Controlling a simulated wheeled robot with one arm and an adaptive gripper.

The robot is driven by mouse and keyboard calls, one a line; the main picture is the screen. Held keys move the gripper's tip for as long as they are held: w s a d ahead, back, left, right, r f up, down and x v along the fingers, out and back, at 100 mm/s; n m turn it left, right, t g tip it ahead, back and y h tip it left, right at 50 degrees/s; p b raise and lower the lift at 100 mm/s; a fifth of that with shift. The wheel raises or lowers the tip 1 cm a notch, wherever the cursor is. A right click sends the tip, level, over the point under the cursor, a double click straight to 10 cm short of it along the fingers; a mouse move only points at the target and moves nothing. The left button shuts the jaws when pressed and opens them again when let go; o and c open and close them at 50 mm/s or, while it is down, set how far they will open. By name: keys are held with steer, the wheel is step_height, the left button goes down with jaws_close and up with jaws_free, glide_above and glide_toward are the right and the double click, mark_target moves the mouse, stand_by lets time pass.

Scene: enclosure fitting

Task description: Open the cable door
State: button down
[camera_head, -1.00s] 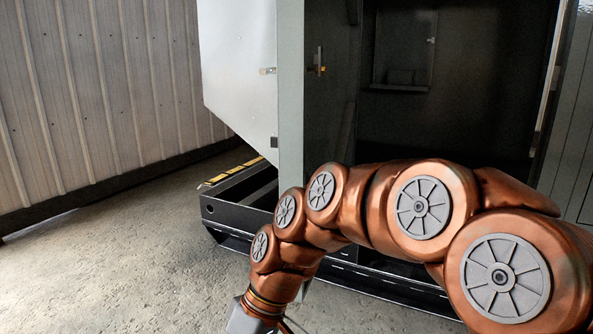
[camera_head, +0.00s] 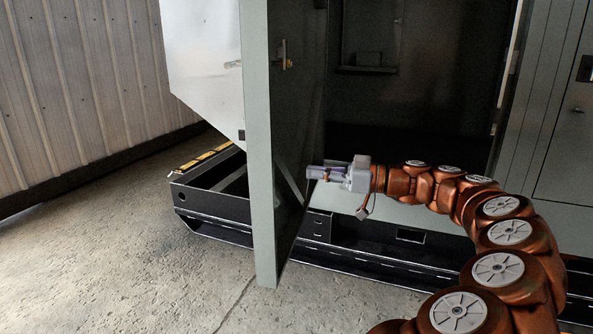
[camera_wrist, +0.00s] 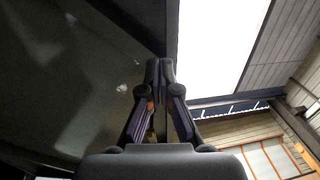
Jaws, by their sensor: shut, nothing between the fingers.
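The cable door (camera_head: 258,150) stands swung out from the enclosure, with its narrow grey-green edge towards me. Its dark inner face (camera_head: 300,100) is on the right and carries a small latch (camera_head: 288,57). My gripper (camera_head: 309,172) points left at the inner face, at about the door's lower half. I cannot tell whether the fingertips touch it. In the wrist view the fingers (camera_wrist: 160,68) are shut together with nothing between them. A dark surface (camera_wrist: 70,80) fills the left of that view.
The dark enclosure opening (camera_head: 440,90) lies behind my arm. A black base frame with a yellow-marked edge (camera_head: 207,157) runs low along the enclosure. A corrugated wall (camera_head: 80,90) is at far left. Concrete floor (camera_head: 120,250) in front of the door is clear.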

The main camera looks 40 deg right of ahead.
mark_target(265, 168)
steer(key=p+x, duration=0.1)
steer(key=x, duration=1.1)
steer(key=shift+w+a, duration=0.25)
steer(key=shift+a, duration=0.05)
